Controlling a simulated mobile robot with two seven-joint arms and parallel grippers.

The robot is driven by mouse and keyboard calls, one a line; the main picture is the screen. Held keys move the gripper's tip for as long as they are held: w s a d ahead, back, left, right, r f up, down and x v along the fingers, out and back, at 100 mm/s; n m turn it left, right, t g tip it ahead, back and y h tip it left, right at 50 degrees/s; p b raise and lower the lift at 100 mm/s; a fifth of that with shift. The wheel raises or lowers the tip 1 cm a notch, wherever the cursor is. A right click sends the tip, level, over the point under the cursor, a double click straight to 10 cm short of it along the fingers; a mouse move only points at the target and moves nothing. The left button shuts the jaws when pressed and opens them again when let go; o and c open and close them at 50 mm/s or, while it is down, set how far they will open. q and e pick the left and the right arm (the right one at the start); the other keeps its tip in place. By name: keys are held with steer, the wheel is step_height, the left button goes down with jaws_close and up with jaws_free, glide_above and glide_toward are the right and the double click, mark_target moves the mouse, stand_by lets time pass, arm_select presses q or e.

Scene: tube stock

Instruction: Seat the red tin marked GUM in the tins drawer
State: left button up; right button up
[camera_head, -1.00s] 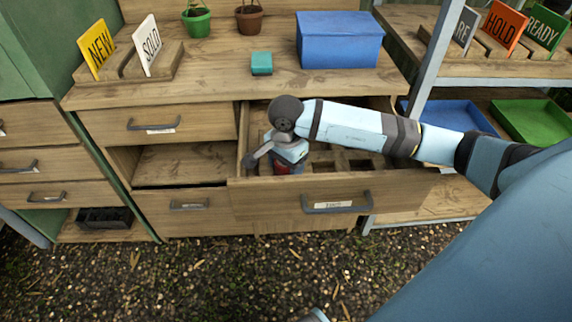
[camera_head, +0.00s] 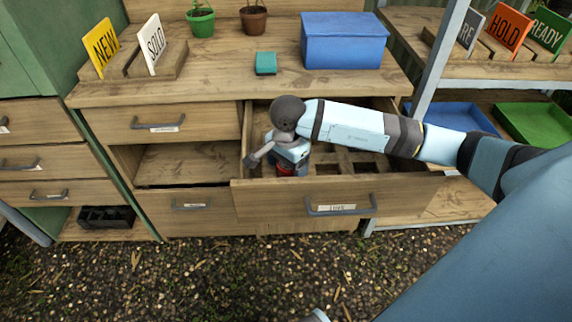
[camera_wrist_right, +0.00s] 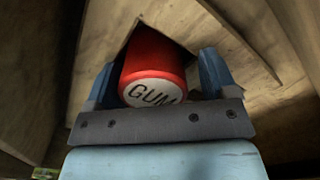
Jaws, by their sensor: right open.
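The red tin (camera_head: 285,170) is in the open tins drawer (camera_head: 270,205), at the left end of its inside, mostly hidden under my right gripper (camera_head: 291,163). In the right wrist view the tin (camera_wrist_right: 153,68) shows its pale end marked GUM, with a red rim and red side. It lies between the two blue fingers of my right gripper (camera_wrist_right: 157,75), which is open around it. A wooden corner and dark opening (camera_wrist_right: 172,38) show behind the tin. How deep it sits in a compartment is hidden.
Empty square compartments (camera_head: 362,166) lie to the right in the drawer under my right forearm. On the bench top stand a blue box (camera_head: 343,42), a small teal block (camera_head: 265,64), two pots and a sign rack. Blue (camera_head: 456,117) and green trays are at right.

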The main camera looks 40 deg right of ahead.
arm_select(q)
steer(key=shift+f, duration=0.1)
arm_select(e)
steer(key=shift+s+d+f, duration=0.25)
steer(key=shift+f, duration=0.3)
steer(key=shift+r, duration=0.15)
steer(key=r, duration=0.3)
steer(key=r+p, duration=0.1)
steer(key=r, duration=0.1)
steer(key=shift+w+d+r, duration=0.1)
steer(key=shift+w+d, duration=0.05)
steer(key=shift+d, duration=0.1)
arm_select(q)
steer(key=shift+r+p, duration=0.3)
steer(key=shift+p, duration=0.45)
arm_select(e)
step_height(320, 180, up, 9)
steer(key=a, duration=0.1)
steer(key=shift+r, duration=0.2)
arm_select(q)
steer(key=shift+d+r, duration=0.1)
steer(key=shift+r, duration=0.1)
